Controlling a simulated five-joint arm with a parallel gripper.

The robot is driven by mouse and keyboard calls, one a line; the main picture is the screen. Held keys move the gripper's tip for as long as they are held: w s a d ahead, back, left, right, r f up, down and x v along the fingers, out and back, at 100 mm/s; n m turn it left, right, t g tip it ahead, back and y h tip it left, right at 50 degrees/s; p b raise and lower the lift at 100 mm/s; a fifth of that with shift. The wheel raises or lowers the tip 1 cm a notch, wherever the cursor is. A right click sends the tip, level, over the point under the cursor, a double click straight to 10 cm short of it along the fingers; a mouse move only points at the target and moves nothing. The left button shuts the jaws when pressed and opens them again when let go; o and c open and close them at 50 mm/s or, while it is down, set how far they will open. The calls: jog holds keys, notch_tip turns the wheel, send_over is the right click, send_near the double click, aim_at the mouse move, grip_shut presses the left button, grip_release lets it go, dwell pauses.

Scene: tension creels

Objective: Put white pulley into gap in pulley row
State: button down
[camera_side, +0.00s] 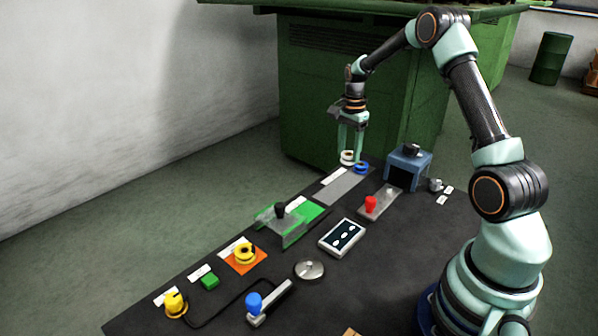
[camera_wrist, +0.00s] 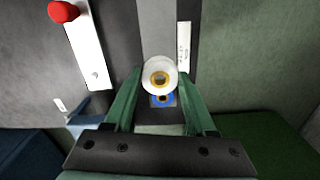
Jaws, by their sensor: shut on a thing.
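The white pulley (camera_side: 347,157) is between the fingertips of my gripper (camera_side: 350,156), at the far end of the dark bench. In the wrist view, the white pulley (camera_wrist: 153,69) has a brass-coloured centre and faces the camera, with a finger of my gripper (camera_wrist: 160,77) on each side. A blue pulley (camera_side: 361,168) is close beside it on the bench. It also shows in the wrist view (camera_wrist: 158,103), partly hidden behind the white pulley. A grey strip (camera_side: 340,188) runs from there along the bench. I cannot tell whether the white pulley touches the bench.
A blue box-shaped fixture (camera_side: 408,167) stands to the right of the blue pulley. A red-knobbed lever plate (camera_side: 378,204) lies nearer. A green slide with a black knob (camera_side: 284,222) and a yellow pulley on an orange patch (camera_side: 244,254) are further along the bench.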

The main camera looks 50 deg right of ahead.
aim_at(346, 182)
jog(key=shift+f, duration=3.45)
jog(key=shift+f, duration=0.15)
jog(key=shift+c, duration=1.1)
grip_release()
